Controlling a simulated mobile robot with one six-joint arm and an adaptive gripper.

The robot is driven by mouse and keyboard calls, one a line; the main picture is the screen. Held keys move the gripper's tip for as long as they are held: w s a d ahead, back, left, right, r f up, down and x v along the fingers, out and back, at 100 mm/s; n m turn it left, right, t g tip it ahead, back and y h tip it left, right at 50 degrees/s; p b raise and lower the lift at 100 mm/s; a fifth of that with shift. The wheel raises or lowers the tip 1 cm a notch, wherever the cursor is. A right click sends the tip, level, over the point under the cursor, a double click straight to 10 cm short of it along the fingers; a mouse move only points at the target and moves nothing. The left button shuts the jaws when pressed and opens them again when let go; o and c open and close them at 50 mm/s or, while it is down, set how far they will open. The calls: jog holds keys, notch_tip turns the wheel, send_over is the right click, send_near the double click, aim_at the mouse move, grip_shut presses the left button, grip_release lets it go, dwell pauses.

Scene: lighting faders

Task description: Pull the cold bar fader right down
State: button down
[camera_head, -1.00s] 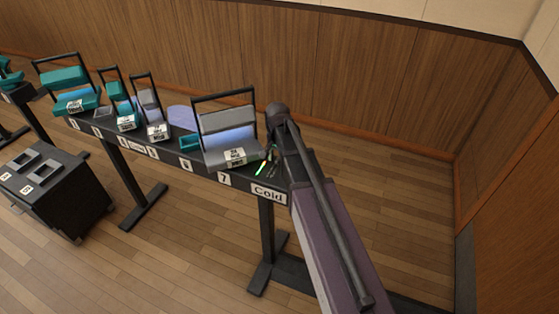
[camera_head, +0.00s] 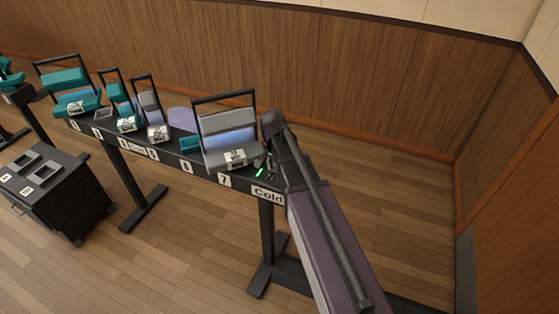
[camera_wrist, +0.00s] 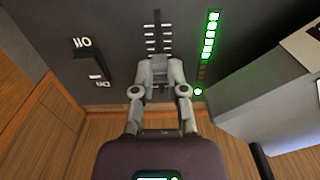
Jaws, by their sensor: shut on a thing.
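The cold bar fader's slot (camera_wrist: 157,22) runs up the wrist view with pale tick marks on both sides, on a dark panel. My gripper (camera_wrist: 160,72) is shut on the fader's knob, at the lower end of the visible marks. The knob is mostly hidden between the fingers. Beside the slot is a light column (camera_wrist: 211,38), lit green in its upper part and dim below.
A small labelled switch (camera_wrist: 95,62) is left of the slot, and a round green lamp (camera_wrist: 197,91) is below the light column. A grey box-like unit (camera_head: 233,158) stands close beside my gripper. A black cabinet (camera_head: 75,205) is at lower left. Floor at right is open.

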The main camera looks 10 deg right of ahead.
aim_at(269, 180)
jog(key=s+a, duration=0.2)
jog(key=s, duration=0.1)
jog(key=shift+s+a, duration=0.1)
jog(key=shift+s, duration=0.15)
jog(key=c, duration=0.7)
grip_release()
jog(key=shift+o, duration=0.2)
jog(key=shift+w, duration=0.1)
